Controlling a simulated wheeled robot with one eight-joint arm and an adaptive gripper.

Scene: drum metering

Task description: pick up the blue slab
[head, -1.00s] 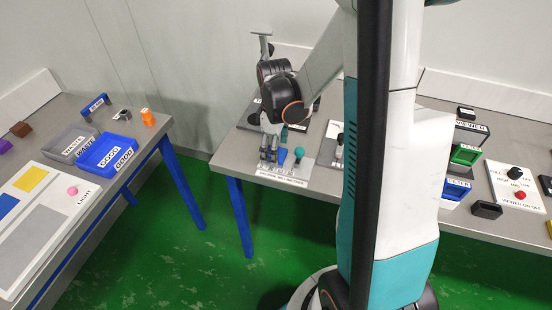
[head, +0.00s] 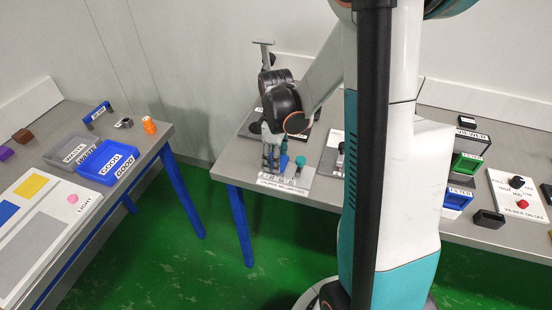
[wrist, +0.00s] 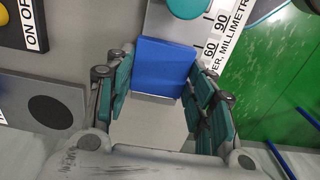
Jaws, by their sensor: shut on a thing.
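The blue slab (wrist: 164,66) is between the two teal-padded fingers of my gripper (wrist: 160,88) in the wrist view, and the gripper is shut on it. In the head view my gripper (head: 271,160) points down over the near left part of the middle table, and a little of the slab (head: 283,164) shows just right of the fingers. The slab is at a pale metering plate (head: 297,184) with a millimetre scale. Whether the slab touches the plate is unclear.
A teal knob (head: 300,161) stands close to the right of the slab. The left table has a blue bin (head: 108,165), a grey bin (head: 72,150) and an orange object (head: 149,125).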

